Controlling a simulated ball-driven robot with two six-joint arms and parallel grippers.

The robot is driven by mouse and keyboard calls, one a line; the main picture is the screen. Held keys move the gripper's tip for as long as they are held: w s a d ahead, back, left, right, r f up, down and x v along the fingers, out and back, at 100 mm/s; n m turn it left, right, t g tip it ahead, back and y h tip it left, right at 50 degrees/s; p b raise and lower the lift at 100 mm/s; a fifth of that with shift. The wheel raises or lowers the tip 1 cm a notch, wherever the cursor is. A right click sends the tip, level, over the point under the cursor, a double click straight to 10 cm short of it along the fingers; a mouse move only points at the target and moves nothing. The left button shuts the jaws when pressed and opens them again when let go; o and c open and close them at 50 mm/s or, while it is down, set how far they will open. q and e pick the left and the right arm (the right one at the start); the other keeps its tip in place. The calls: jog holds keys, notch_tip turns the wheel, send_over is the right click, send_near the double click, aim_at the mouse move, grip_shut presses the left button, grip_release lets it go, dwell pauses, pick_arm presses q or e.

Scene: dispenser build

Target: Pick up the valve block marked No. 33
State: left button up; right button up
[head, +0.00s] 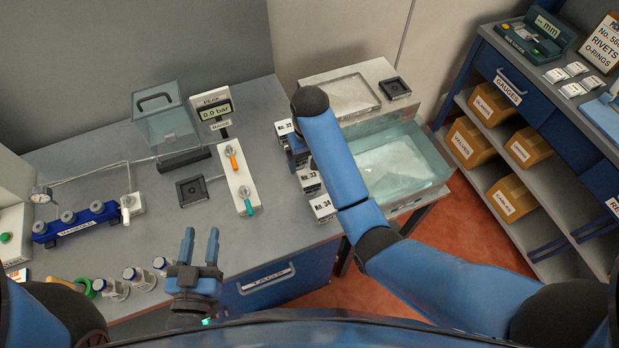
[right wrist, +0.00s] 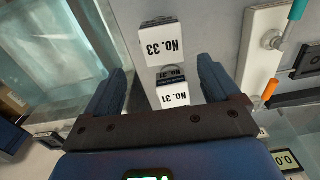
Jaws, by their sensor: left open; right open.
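The valve block marked No. 33 (right wrist: 162,45) is a small white block on the bench, upright, at the top middle of the right wrist view. In the head view the nearest white block (head: 322,206) of the row beside the water tank appears to be it. My right gripper (right wrist: 166,82) is open and empty. The block marked No. 31 (right wrist: 174,97) shows between its fingers, and No. 33 shows just past the fingertips. In the head view my right arm partly hides this gripper (head: 297,152). My left gripper (head: 200,247) is open and empty over the bench front.
Another block (head: 284,127) stands farther back in the row. The clear water tank (head: 400,165) is right of the row. A white valve panel (head: 238,180) with orange and teal handles is left of it. A blue manifold (head: 75,224) stands at the left.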

aim_at(309, 174)
jog(key=f+b, duration=0.2)
jog(key=f, duration=0.1)
jog(key=shift+s+f, duration=0.1)
jog(key=shift+s, duration=0.1)
jog(key=shift+w+f+p, duration=0.2)
jog(key=shift+f+p, duration=0.15)
jog(key=shift+f, duration=0.7)
jog(key=shift+s+f, duration=0.2)
jog(key=shift+f, duration=0.05)
jog(key=f, duration=0.1)
jog(key=f+p, duration=0.2)
jog(key=f, duration=0.1)
jog(key=shift+s+a, duration=0.1)
jog(key=shift+s, duration=0.25)
jog(key=shift+f, duration=0.4)
jog(key=c, duration=1.4)
jog(key=shift+w+r, duration=0.1)
jog(key=shift+c, duration=0.6)
jog(key=shift+r, duration=0.1)
